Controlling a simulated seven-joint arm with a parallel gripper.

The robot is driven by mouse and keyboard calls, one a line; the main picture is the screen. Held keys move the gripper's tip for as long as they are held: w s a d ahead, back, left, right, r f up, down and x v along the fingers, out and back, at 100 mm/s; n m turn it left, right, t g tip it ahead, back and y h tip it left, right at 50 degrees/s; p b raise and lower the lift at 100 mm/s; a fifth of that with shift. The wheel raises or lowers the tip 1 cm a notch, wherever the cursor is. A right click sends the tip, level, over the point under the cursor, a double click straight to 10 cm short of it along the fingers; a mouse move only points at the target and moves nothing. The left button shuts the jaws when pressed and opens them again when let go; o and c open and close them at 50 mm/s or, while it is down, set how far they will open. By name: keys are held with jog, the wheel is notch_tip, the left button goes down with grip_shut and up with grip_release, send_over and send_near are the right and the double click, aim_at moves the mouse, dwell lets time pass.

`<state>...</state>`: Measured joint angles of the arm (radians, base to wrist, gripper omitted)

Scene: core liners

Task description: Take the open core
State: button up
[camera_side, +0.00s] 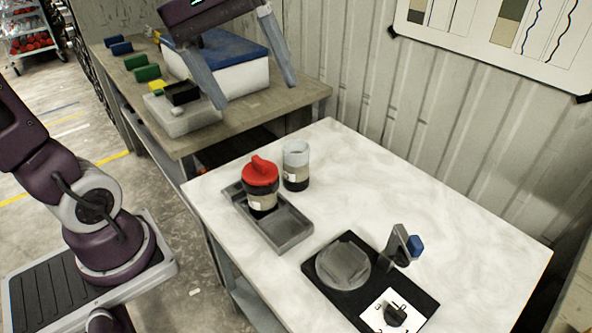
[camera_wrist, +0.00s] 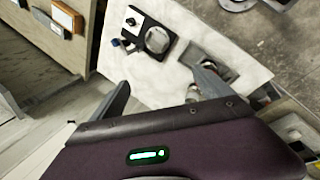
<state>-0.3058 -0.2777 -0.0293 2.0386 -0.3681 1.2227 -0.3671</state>
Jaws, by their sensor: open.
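Two core liners stand close together on the pale table. The open core (camera_side: 296,166) is a clear tube with a dark lower part and no cap, upright on the table just behind the grey tray. The capped core (camera_side: 261,196) has a red lid and stands in the far end of the tray. My gripper (camera_side: 256,96) is open and empty, high above the table and apart from both cores, up and left of the open one in the side view. In the wrist view its fingers (camera_wrist: 163,88) are spread, and the cores are partly hidden beside the right finger.
The grey tray (camera_side: 284,232) has an empty near half. A black mat (camera_side: 411,284) bears a round plate (camera_side: 343,264) and a black knob on white. A small stand with a blue knob (camera_side: 415,245) is beside it. A side bench (camera_side: 300,93) holds a blue-lidded box.

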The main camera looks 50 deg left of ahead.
jog(key=w+a+n+h, duration=0.2)
jog(key=w+a+n, duration=0.15)
jog(key=w, duration=0.25)
jog(key=w+a+n+h, duration=0.2)
jog(key=w+n, duration=0.2)
jog(key=w, duration=0.1)
jog(key=n+t+h, duration=0.3)
jog(key=n+t, duration=0.1)
jog(key=n, duration=0.4)
send_over(284, 146)
jog(key=f, duration=0.2)
jog(key=shift+n, duration=0.35)
notch_tip(284, 146, down, 28)
jog(key=shift+f, duration=0.15)
jog(key=x, duration=0.6)
jog(key=shift+f, duration=0.5)
jog(key=shift+w+d+f, duration=0.15)
jog(key=shift+d, duration=0.1)
grip_shut()
